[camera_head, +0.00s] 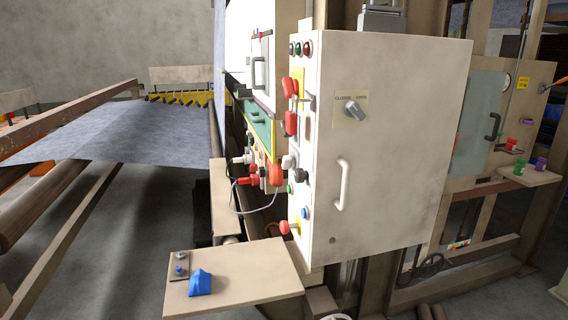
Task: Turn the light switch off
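No control here carries a readable label naming it as the light switch. A grey rotary knob (354,110) sits on a pale plate with small lettering on the front of the beige control cabinet (405,150). The narrow left side of the cabinet carries red push buttons (275,174), red handles (290,87) and small coloured lamps (300,48). A low beige shelf panel (240,285) at the lower middle bears a small switch plate (179,267) and a blue angular piece (201,283). Neither of my grippers is in view.
A grey felt sheet (135,140) spans rollers and beams at the left. A white handle (342,185) juts from the cabinet. A second cabinet (485,120) with a side shelf (520,175) stands at the right. Bare floor (125,270) shows at the lower left.

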